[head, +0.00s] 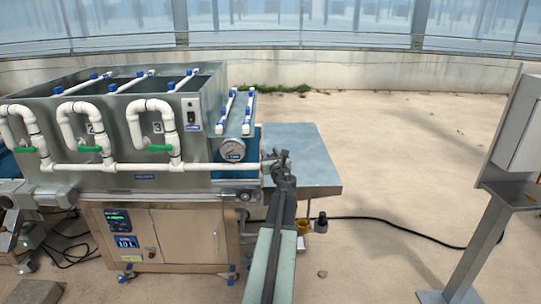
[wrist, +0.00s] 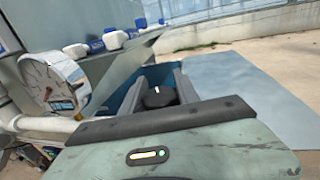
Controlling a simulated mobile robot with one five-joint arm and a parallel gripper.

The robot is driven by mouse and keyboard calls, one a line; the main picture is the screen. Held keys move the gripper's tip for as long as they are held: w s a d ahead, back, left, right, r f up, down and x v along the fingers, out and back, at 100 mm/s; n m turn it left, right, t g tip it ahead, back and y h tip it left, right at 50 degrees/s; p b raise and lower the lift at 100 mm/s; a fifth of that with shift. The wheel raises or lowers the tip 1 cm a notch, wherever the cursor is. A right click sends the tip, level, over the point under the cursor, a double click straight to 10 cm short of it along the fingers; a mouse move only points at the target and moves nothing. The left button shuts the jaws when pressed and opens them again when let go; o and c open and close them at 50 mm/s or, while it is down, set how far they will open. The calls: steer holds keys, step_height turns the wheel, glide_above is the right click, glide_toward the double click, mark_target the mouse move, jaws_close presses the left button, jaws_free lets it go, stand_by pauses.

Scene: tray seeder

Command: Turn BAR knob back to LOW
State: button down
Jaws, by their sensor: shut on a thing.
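The black knob (wrist: 160,99) with a short white mark on its top shows in the wrist view between the two fingers of my gripper (wrist: 158,91). My gripper is shut on the knob. In the head view my gripper (head: 275,162) is at the right end of the white pipe, and it hides the knob there. The round dial gauge (head: 232,148) stands just left of my gripper; it also shows in the wrist view (wrist: 55,82). Its scale is too small to read. I cannot make out any LOW marking at the knob.
The metal tank (head: 140,97) with white pipes and green valve handles (head: 90,149) stands left of my gripper. A flat grey table (head: 307,165) lies right of it. A steel post with a panel (head: 490,210) stands at far right.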

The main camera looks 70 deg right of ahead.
steer(key=n+t+y, duration=0.4)
steer(key=shift+w+t+y, duration=0.15)
steer(key=shift+t+y, duration=0.15)
steer(key=shift+t, duration=0.1)
steer(key=shift+w+a+n+t+y, duration=0.1)
steer(key=shift+a+n+t+y, duration=0.2)
steer(key=shift+n+y, duration=0.4)
steer(key=shift+w+a+n+t+y, duration=0.1)
steer(key=shift+n+t+y, duration=0.4)
steer(key=shift+y, duration=0.35)
steer(key=shift+w+a+n+t+y, duration=0.15)
steer(key=shift+n+t+y, duration=0.15)
steer(key=shift+n+y, duration=0.4)
steer(key=shift+a, duration=0.1)
steer(key=c, duration=0.9)
jaws_free()
steer(key=shift+y, duration=0.35)
steer(key=v, duration=0.8)
steer(key=shift+w+f, duration=0.1)
